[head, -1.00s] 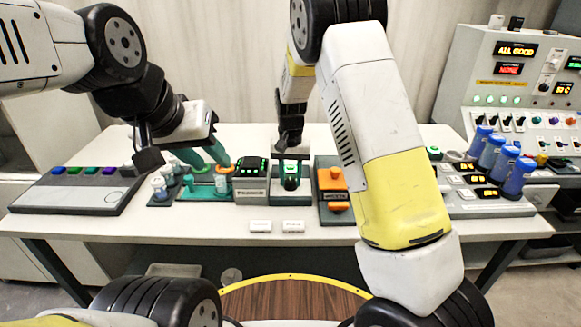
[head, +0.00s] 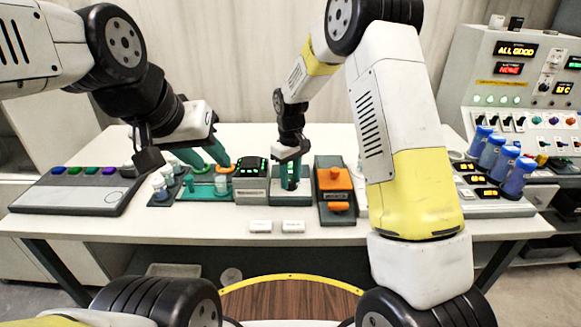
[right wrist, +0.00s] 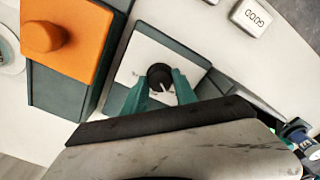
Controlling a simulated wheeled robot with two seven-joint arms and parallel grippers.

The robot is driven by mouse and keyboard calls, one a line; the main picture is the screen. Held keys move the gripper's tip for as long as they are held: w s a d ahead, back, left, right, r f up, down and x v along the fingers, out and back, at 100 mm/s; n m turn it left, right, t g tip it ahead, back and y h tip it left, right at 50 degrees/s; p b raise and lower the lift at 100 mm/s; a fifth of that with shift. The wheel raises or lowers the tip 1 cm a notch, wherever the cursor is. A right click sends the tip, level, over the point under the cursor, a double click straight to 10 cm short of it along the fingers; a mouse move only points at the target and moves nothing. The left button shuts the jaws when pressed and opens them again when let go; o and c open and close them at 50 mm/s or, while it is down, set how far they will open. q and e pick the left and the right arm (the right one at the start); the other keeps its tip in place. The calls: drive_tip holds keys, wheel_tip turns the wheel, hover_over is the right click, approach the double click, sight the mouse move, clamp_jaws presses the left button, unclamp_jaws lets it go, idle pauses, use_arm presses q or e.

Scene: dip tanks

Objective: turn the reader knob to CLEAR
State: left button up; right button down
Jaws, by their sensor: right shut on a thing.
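The reader's black knob (right wrist: 160,77) stands on a white plate (right wrist: 138,65) in the right wrist view, with a pale pointer mark near its lower edge. The plate's labels are too small to read. My right gripper (right wrist: 162,88) is shut on the knob, one teal finger on each side. In the head view my right gripper (head: 291,180) reaches down over the reader base (head: 291,199), and its fingers hide the knob there. My left gripper (head: 216,164) is open, fingers apart, just above an orange-ringed jar (head: 222,171) in a green rack.
An orange-topped box (head: 334,179) stands close right of the reader, a green-lit display unit (head: 252,178) close left. Blue bottles (head: 491,152) stand at the right, a dark button panel (head: 75,192) at the left.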

sight(291, 181)
drive_tip(key=shift+n, duration=0.4)
drive_tip(key=c, duration=1)
unclamp_jaws()
drive_tip(key=shift+r, duration=0.1)
wheel_tip(291, 181, up, 8)
drive_tip(key=shift+f, duration=0.25)
drive_tip(key=shift+r, duration=0.1)
